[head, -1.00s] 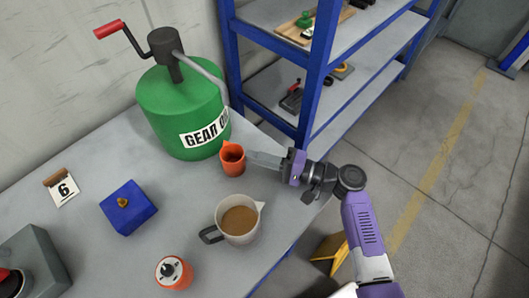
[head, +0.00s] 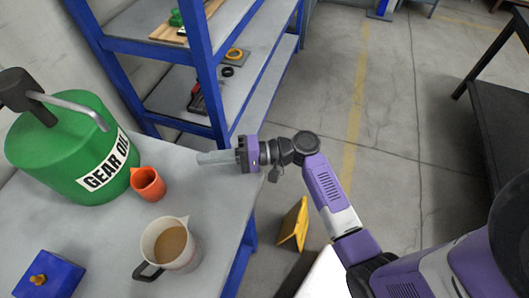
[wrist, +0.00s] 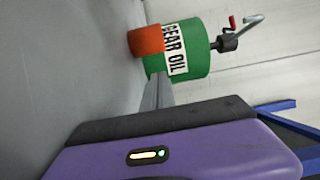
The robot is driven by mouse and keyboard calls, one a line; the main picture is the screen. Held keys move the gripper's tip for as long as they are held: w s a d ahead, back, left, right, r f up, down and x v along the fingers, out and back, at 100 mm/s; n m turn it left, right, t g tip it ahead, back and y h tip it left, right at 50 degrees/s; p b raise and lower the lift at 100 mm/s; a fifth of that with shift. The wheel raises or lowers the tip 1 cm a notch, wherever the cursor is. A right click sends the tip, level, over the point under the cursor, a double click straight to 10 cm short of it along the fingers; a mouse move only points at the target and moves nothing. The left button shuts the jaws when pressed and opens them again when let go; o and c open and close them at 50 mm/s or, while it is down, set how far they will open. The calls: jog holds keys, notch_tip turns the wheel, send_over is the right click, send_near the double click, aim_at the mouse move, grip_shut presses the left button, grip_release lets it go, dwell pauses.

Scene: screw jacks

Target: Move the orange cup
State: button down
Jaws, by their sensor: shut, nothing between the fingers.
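The orange cup (head: 148,184) stands upright on the grey table, close in front of the green gear oil can (head: 66,146). It also shows in the wrist view (wrist: 146,41), partly in front of the can (wrist: 190,48). My gripper (head: 199,158) is shut and empty, to the right of the cup and apart from it, over the table's right edge area. Its fingers point left towards the cup. In the wrist view the shut fingers (wrist: 157,93) point at the cup and can.
A jug of brown liquid (head: 170,246) stands in front of the cup. A blue block with a knob (head: 48,276) is at lower left. Blue shelving (head: 196,60) rises behind the table. A yellow stand (head: 293,224) is on the floor to the right.

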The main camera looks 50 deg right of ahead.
jog(key=b+v, duration=0.2)
jog(key=v, duration=1.1)
jog(key=shift+s+d, duration=0.2)
jog(key=shift+d, duration=0.05)
jog(key=w+d+f+m+h, duration=0.2)
jog(key=d+f+m+h, duration=0.2)
jog(key=d+f+h, duration=0.7)
jog(key=s+a+r+n, duration=0.6)
jog(key=s+a+r, duration=0.1)
jog(key=s+a, duration=0.4)
jog(key=s+a+r+n+t+h, duration=0.1)
jog(key=s+a+r+n, duration=0.6)
jog(key=s+a, duration=0.4)
jog(key=shift+a+r+t, duration=0.3)
jog(key=shift+a+r, duration=0.1)
jog(key=shift+r, duration=0.3)
